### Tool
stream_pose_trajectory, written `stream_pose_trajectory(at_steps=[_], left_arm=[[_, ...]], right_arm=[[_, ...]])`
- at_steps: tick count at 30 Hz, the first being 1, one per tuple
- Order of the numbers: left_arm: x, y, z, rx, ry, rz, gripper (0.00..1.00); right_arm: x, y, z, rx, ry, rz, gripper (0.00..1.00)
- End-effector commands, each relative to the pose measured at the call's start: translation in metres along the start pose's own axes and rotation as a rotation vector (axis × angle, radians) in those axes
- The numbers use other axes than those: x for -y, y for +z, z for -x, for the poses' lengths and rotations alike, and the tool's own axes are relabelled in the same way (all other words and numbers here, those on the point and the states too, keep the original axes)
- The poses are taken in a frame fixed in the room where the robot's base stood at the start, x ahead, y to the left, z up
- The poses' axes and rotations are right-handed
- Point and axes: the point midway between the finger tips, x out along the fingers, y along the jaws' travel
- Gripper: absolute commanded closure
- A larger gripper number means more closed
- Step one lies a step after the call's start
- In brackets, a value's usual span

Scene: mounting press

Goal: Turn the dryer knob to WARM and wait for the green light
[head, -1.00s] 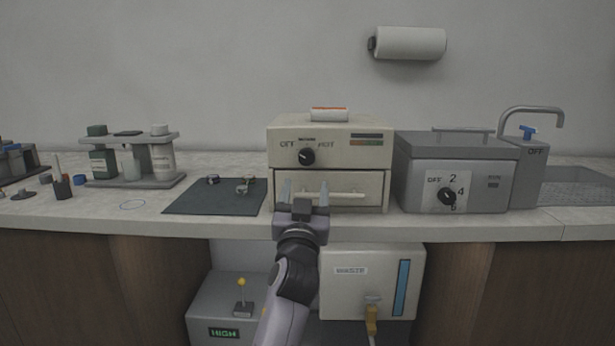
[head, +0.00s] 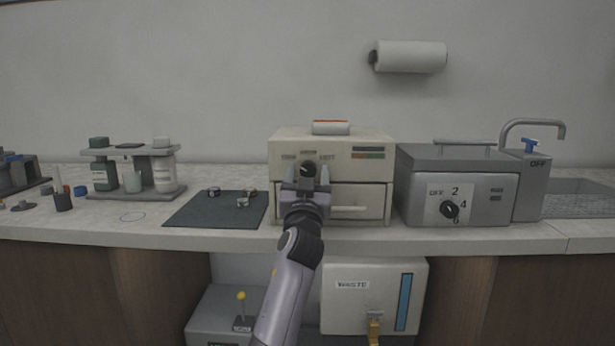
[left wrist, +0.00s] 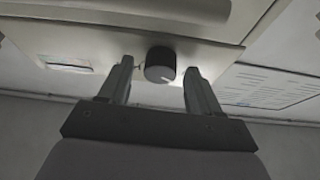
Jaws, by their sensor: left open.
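The dryer (head: 283,142) is a cream box on the counter with a drawer front below its control panel. Its black knob (head: 308,170) sits on the panel, partly behind my left gripper (head: 307,174). In the left wrist view the knob (left wrist: 160,65) stands between the two open fingers of the left gripper (left wrist: 158,85), with a gap on each side. The panel lettering is blurred. A red-green strip (head: 368,155) is at the panel's right; no lit green light is discernible. My right gripper is not in view.
A grey unit with a numbered dial (head: 449,209) stands close right of the dryer, with a tap (head: 533,125) beyond. A dark mat (head: 190,212) with small metal parts lies left. A bottle rack (head: 150,192) stands further left.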

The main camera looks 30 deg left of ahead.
Motion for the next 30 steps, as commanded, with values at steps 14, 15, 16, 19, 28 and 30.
stream_pose_trajectory(at_steps=[14, 15, 16, 19, 28, 30], left_arm=[[0.000, 0.000, 0.000, 0.000, 0.002, -0.005, 0.93], [0.000, -0.001, 0.000, 0.000, 0.004, -0.010, 0.93], [0.000, -0.001, 0.000, 0.000, 0.006, -0.016, 0.93], [0.001, -0.002, -0.001, 0.000, 0.018, -0.042, 0.93], [0.002, -0.006, -0.002, 0.002, 0.092, -0.224, 0.93], [0.003, -0.007, -0.002, 0.002, 0.118, -0.281, 0.93]], right_arm=[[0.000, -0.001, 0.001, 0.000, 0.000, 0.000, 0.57], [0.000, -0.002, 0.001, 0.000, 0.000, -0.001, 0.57], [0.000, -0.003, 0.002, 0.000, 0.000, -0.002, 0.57], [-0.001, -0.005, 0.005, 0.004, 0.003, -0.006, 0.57], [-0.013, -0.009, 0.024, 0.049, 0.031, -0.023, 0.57], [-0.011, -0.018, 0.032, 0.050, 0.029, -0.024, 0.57]])
